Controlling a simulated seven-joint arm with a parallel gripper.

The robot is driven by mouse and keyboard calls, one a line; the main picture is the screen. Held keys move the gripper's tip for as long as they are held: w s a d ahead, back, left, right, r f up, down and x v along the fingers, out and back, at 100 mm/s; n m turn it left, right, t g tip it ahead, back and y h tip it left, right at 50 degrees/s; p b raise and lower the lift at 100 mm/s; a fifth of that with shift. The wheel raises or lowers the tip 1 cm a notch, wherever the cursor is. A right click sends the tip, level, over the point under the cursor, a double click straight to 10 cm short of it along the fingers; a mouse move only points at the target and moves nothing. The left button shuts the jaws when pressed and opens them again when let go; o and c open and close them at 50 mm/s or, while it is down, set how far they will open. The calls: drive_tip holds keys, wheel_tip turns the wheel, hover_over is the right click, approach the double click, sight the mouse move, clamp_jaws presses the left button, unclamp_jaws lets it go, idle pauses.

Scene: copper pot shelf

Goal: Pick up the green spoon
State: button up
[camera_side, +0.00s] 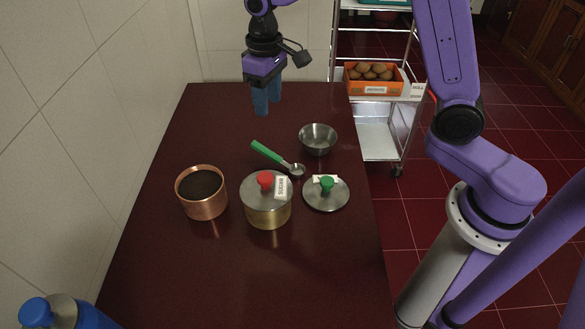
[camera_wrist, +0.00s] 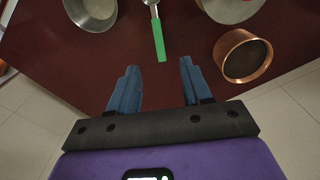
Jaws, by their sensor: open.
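The green spoon (camera_side: 268,152) lies on the dark red table, its green handle toward the back left and its metal bowl toward the front right. In the wrist view the spoon's green handle (camera_wrist: 158,40) points toward my gripper, lying ahead of the fingertips. My gripper (camera_side: 266,108) is above the far part of the table, behind the spoon and apart from it. In the wrist view the two blue fingers of my gripper (camera_wrist: 157,80) are spread with nothing between them. The far end of the spoon's bowl is cut off in the wrist view.
A metal bowl (camera_side: 318,139) stands right of the spoon. A lidded brass pot (camera_side: 268,210) with a red knob and a loose lid (camera_side: 326,194) with a green knob are in front. A copper pot (camera_side: 203,195) is front left. The far left tabletop is clear.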

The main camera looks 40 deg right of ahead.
sight(273, 154)
drive_tip(key=f, duration=1.7)
drive_tip(key=shift+d+f, duration=0.1)
drive_tip(key=shift+d, duration=0.1)
drive_tip(key=shift+c, duration=0.3)
clamp_jaws()
